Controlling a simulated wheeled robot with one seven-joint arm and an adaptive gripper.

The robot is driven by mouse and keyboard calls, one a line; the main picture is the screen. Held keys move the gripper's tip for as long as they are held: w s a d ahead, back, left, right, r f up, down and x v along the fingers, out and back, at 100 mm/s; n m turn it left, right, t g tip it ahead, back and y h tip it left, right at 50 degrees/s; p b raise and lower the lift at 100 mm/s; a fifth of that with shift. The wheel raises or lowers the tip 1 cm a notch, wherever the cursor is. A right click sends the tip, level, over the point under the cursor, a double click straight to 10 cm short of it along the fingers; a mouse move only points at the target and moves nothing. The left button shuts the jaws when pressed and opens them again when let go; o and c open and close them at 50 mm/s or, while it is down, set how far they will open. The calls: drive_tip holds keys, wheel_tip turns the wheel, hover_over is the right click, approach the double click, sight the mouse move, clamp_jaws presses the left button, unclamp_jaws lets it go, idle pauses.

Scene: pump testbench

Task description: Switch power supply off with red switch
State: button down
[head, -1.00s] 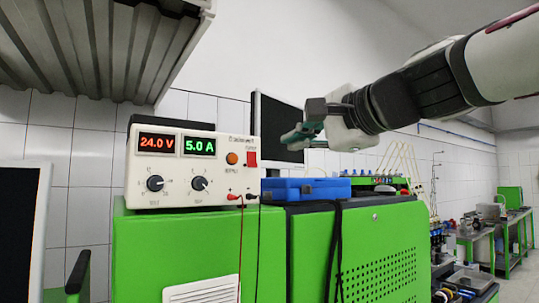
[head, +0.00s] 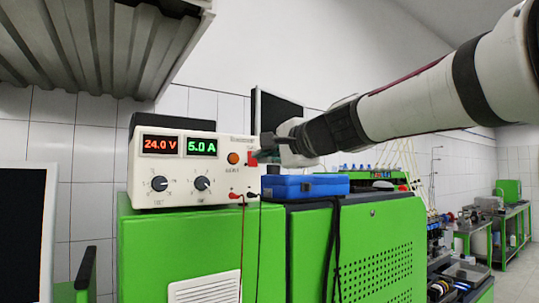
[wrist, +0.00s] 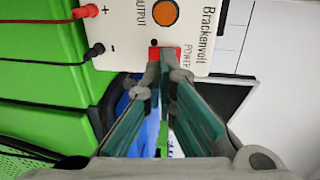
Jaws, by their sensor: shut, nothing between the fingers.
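The white power supply (head: 190,195) stands on the green cabinet. Its displays are lit, reading 24.0 V in red and 5.0 A in green. The red power switch (head: 252,155) is at the right end of its front panel. In the wrist view the red switch (wrist: 178,53) sits beside the POWER label, partly hidden by my fingertips. My gripper (wrist: 166,66) is shut and empty, with its fingertips right at the switch. In the head view my gripper (head: 262,156) overlaps the switch's right side. I cannot tell whether it touches the switch.
An orange output button (wrist: 165,12) is close to the switch. Red and black leads (head: 243,215) hang from the panel's lower right. A blue case (head: 305,186) lies on the cabinet (head: 190,250) beneath my gripper. A dark screen (head: 275,115) stands behind.

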sight(254, 161)
drive_tip(key=shift+p+x, duration=0.3)
drive_tip(key=shift+x, duration=1.05)
drive_tip(key=shift+w+b, duration=0.15)
drive_tip(key=shift+b, duration=0.3)
drive_tip(key=shift+w+a+f+b, duration=0.15)
drive_tip(key=shift+w+f+b, duration=0.15)
drive_tip(key=shift+b, duration=0.75)
drive_tip(key=shift+t+b, duration=0.3)
drive_tip(key=shift+b, duration=0.65)
drive_tip(key=t+y+b, duration=0.1)
drive_tip(key=b, duration=0.7)
drive_tip(key=shift+f+t, duration=0.1)
drive_tip(key=shift+t, duration=0.2)
drive_tip(key=shift+s, duration=0.1)
